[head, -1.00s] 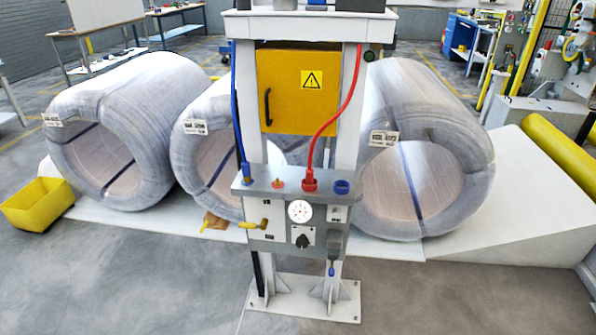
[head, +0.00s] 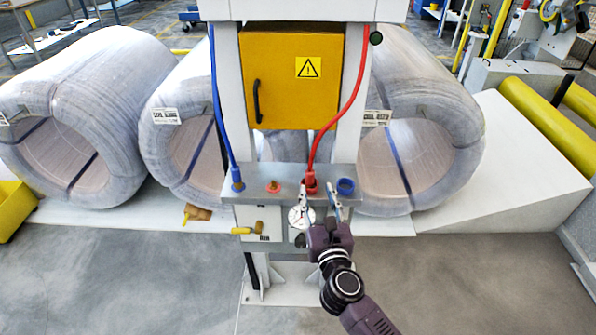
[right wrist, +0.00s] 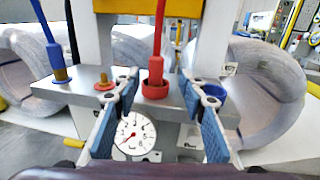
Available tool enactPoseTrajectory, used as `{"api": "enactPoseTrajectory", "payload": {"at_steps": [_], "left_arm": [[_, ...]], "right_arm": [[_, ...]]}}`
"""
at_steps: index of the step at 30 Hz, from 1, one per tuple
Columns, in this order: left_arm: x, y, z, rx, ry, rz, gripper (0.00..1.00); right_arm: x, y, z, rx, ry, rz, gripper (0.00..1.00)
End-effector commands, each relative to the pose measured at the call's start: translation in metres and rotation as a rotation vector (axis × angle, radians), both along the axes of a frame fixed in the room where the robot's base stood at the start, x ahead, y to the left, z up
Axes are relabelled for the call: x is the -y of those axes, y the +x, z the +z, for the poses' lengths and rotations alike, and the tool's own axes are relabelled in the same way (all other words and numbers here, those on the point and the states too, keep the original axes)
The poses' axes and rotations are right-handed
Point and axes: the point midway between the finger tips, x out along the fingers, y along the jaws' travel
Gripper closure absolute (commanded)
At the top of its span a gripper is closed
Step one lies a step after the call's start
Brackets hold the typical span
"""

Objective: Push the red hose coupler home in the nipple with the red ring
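The red hose coupler (head: 311,182) hangs on a red hose and stands upright in a red cup on the grey panel; it also shows in the right wrist view (right wrist: 156,75). The nipple with the red ring (head: 273,187) stands bare to its left, with a brass top in the right wrist view (right wrist: 104,85). My right gripper (head: 319,196) is at the panel's front edge. Its fingers (right wrist: 162,92) are open, spread either side of the red coupler, with gaps and nothing held. I cannot tell how far the tips reach past the edge. My left gripper is out of view.
A blue coupler (head: 237,178) on a blue hose stands at the panel's left end. An empty blue ring cup (head: 345,187) is at the right, close to my right finger. A gauge (right wrist: 134,135) and a yellow handle (head: 247,229) are on the panel front. Wrapped coils (head: 85,120) lie behind.

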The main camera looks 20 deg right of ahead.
Motion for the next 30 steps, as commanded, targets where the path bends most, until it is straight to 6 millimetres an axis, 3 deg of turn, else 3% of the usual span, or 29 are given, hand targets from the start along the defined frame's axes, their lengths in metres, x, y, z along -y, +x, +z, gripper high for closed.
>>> {"api": "enactPoseTrajectory", "payload": {"at_steps": [21, 30], "left_arm": [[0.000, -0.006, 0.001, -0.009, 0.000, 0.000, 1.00], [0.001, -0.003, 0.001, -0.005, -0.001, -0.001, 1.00]], "right_arm": [[0.001, 0.074, -0.005, 0.002, 0.011, 0.000, 0.62], [0.002, 0.078, -0.005, 0.001, 0.011, 0.000, 0.62]]}}
